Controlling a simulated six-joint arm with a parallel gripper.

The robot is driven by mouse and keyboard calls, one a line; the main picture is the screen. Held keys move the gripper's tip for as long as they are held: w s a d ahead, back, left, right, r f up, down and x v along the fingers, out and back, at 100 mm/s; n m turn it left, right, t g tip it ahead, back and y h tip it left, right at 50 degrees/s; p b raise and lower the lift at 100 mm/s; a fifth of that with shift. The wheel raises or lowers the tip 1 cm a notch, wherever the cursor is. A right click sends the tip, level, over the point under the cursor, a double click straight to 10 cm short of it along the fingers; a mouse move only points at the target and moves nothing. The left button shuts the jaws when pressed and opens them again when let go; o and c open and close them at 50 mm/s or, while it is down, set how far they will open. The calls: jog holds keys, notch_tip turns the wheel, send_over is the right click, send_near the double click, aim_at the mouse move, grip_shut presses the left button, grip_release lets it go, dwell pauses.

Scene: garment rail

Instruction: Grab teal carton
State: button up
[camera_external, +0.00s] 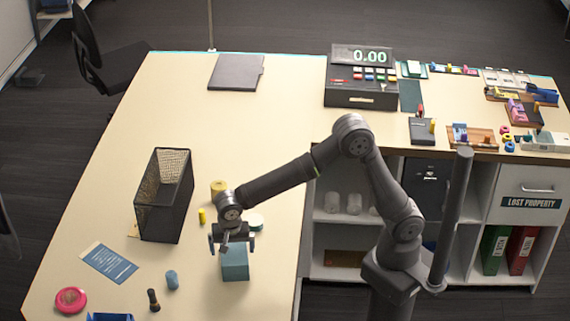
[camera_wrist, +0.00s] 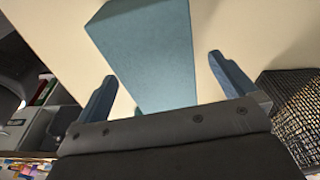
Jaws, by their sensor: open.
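The teal carton (camera_external: 235,262) stands on the cream table below my gripper (camera_external: 232,243) in the external view. In the wrist view the teal carton (camera_wrist: 150,55) fills the upper middle, and it reaches down between the two blue fingers of my gripper (camera_wrist: 165,85). The fingers are spread apart, one on each side of the carton, with a visible gap to the right finger. The left finger is close to the carton's side; I cannot tell whether it touches. The carton's near end is hidden behind the gripper body in the wrist view.
A black mesh basket (camera_external: 165,200) stands left of my gripper. A yellow cylinder (camera_external: 202,215), a tan roll (camera_external: 218,189) and a white-green round item (camera_external: 254,221) are close by. A blue cylinder (camera_external: 172,280) and a pink ring (camera_external: 70,300) lie toward the front left.

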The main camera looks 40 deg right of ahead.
jog(key=shift+w+d+f, duration=0.1)
jog(key=shift+d+f, duration=0.05)
jog(key=shift+f, duration=0.7)
jog(key=shift+w+d+f, duration=0.15)
jog(key=shift+d+f, duration=0.05)
jog(key=shift+f, duration=0.7)
jog(key=shift+w+d+f, duration=0.1)
jog(key=shift+d+f, duration=0.05)
jog(key=shift+f, duration=0.7)
jog(key=c, duration=1.1)
jog(key=shift+c, duration=0.2)
jog(key=shift+r, duration=0.15)
